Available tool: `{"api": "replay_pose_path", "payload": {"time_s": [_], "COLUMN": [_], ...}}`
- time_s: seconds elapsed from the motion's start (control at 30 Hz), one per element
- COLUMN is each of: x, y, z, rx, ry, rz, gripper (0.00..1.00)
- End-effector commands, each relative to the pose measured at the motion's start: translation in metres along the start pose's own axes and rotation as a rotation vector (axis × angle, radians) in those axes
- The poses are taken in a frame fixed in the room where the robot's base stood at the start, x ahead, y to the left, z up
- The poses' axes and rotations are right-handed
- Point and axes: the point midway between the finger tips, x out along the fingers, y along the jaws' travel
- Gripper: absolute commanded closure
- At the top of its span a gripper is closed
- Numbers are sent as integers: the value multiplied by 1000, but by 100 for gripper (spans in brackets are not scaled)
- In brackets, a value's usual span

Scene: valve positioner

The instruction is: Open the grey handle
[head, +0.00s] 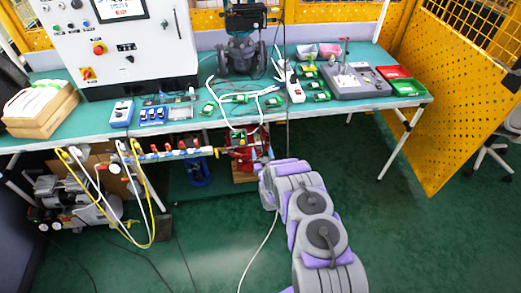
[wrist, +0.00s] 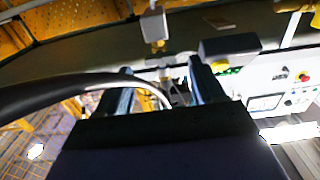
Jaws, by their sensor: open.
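My gripper (wrist: 162,72) shows in the wrist view with its two dark fingers apart and nothing clearly held between them. Just beyond the fingertips is a small grey fitting (wrist: 176,74), partly hidden by the right finger; I cannot tell whether it is the grey handle. A pale block with a brass-coloured fitting (wrist: 157,46) is above the gap. In the head view my arm reaches up to the table's front edge, and its fingers cannot be made out there. A dark valve assembly (head: 240,54) stands on the table behind it.
The green table (head: 215,89) carries a white control cabinet (head: 140,62), a grey control box (head: 352,82) and red and green trays (head: 396,77). A pipe manifold with hoses (head: 170,155) runs below the front edge. A black curved cable (wrist: 50,90) crosses the wrist view's left.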

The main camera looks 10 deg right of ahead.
Motion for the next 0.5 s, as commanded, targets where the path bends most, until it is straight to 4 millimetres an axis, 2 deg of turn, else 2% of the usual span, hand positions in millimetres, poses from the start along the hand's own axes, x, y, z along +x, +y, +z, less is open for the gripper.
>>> {"api": "replay_pose_path", "payload": {"time_s": [0.2, 0.5], "x": [24, 33], "y": [0, 0], "z": [1, 0], "rx": [0, 0], "ry": [2, -3], "rz": [0, 0], "gripper": [32, 32]}}
